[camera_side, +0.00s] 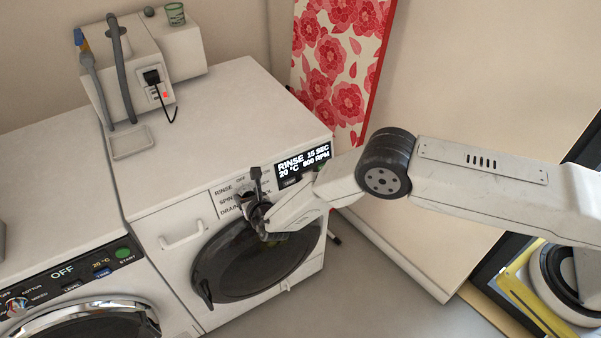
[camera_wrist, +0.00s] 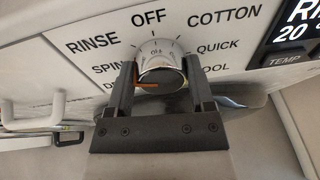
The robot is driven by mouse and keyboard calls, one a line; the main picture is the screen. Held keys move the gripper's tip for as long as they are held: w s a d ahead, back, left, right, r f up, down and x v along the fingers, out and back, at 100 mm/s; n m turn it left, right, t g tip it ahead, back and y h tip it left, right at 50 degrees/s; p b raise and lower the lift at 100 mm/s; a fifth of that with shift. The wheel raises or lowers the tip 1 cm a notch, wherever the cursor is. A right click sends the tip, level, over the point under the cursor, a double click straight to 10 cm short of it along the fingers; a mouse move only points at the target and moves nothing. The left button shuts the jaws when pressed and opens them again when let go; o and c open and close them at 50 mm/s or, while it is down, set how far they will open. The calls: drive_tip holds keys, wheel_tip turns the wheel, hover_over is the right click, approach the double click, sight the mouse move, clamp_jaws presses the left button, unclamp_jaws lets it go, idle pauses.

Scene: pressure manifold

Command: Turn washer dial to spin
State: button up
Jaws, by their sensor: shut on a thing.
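The washer dial (camera_wrist: 158,52) is a round silver knob with a dark face and an orange line on it, which points left in the wrist view. Printed labels surround it, with RINSE (camera_wrist: 92,43) at upper left and SPIN (camera_wrist: 106,68) below that, partly hidden by a finger. My gripper (camera_wrist: 160,68) is shut on the dial, one dark finger on each side. In the side view my gripper (camera_side: 256,208) is at the front panel of the right washer (camera_side: 220,110) and hides most of the dial. The display (camera_side: 303,162) reads RINSE, 15 SEC, 20 °C, 600 RPM.
The right washer's dark round door (camera_side: 235,265) lies just below my gripper. A second machine (camera_side: 75,255) at left shows OFF. A white box with hoses (camera_side: 125,65) and a green cup (camera_side: 175,14) stand at the back. A floral board (camera_side: 340,60) is behind.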

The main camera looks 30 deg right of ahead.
drive_tip(key=shift+n+h, duration=0.4)
drive_tip(key=shift+n, duration=0.9)
drive_tip(key=o, duration=1.2)
drive_tip(key=shift+o, duration=0.2)
drive_tip(key=shift+s+a, duration=0.1)
drive_tip(key=shift+s, duration=0.05)
drive_tip(key=v, duration=0.7)
drive_tip(key=shift+s+r, duration=0.15)
drive_tip(key=shift+s, duration=0.1)
